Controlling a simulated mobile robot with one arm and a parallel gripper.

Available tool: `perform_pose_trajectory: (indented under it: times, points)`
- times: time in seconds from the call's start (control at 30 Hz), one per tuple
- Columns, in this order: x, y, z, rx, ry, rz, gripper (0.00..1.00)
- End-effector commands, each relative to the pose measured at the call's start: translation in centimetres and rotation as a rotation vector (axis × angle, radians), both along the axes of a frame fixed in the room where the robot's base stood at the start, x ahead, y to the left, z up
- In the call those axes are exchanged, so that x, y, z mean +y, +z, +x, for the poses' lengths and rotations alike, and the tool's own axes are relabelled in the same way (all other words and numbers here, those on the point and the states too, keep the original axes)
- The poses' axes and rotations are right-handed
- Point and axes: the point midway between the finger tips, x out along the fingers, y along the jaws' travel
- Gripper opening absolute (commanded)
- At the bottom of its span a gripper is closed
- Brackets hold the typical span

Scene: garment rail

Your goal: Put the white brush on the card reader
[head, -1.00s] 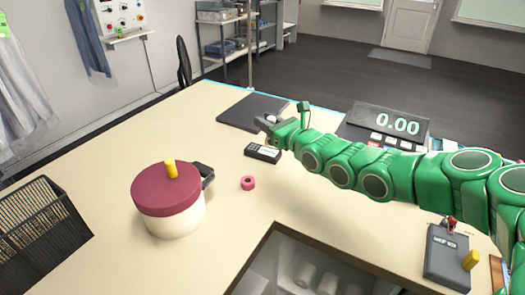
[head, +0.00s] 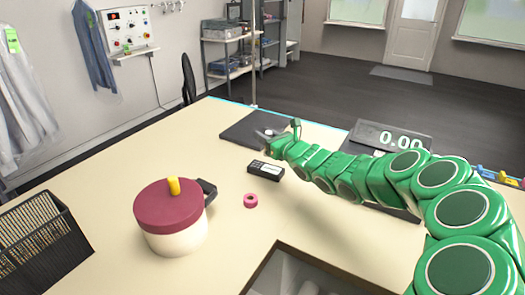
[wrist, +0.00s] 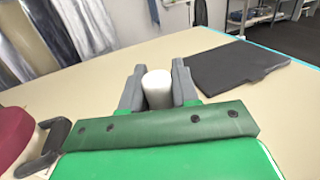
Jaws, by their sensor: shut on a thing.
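My gripper (wrist: 158,90) is shut on a white cylindrical thing, which I take for the white brush (wrist: 157,87). Its rounded end stands up between the two grey fingers. In the head view my gripper (head: 269,134) is above the far part of the counter, and only a small pale bit of the brush shows there. A small black device with a pale screen, apparently the card reader (head: 265,168), lies on the counter just nearer than the gripper. The brush is apart from it. The card reader is not visible in the wrist view.
A dark flat pad (head: 247,131) lies behind the gripper. A maroon-lidded pot (head: 170,225) with a yellow knob and a pink ring (head: 250,200) are nearer. A black basket (head: 40,245) stands left. A price display (head: 392,137) is behind my arm. An opening (head: 262,268) cuts the front counter.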

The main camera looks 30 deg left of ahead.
Motion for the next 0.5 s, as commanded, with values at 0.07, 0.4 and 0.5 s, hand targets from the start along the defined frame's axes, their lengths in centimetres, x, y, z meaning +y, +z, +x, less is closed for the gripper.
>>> perform_pose_trajectory:
  times: [0.07, 0.4, 0.5]
  points:
    - [0.4, -0.7, 0.5, -0.002, 0.0, -0.002, 0.0]
    - [1.9, -3.5, 2.2, 0.0, -0.001, -0.002, 0.0]
    - [2.3, -4.4, 2.7, 0.001, 0.0, -0.002, 0.0]
